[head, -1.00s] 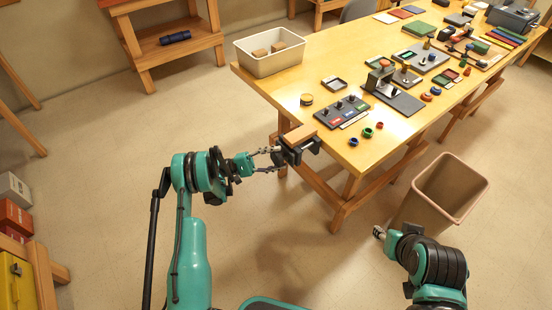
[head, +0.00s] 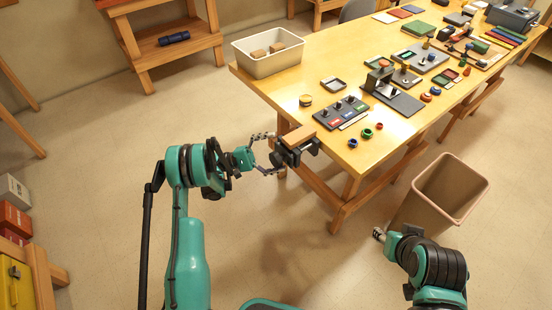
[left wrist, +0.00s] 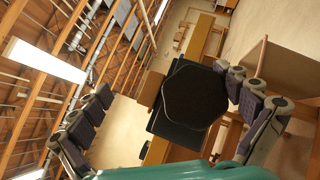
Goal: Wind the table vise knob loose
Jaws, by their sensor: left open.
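The table vise (head: 303,150) is clamped at the near left edge of the wooden table, with a wood-coloured block on top. Its dark knob (head: 279,159) faces my left arm. In the left wrist view the knob (left wrist: 195,96) is a large black many-sided disc, hiding most of the vise behind it. My left gripper (head: 268,154) is open, its fingers spread to either side of the knob. In the left wrist view both fingers stand apart from the knob, the right one closer. My right gripper (head: 379,234) is low at the right, near the bin; its fingers are too small to read.
The wooden table (head: 325,70) holds a white tub (head: 268,64) with blocks, a switch panel (head: 341,113), and several small rings and tools. A tan bin (head: 440,195) stands on the floor beside my right arm.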

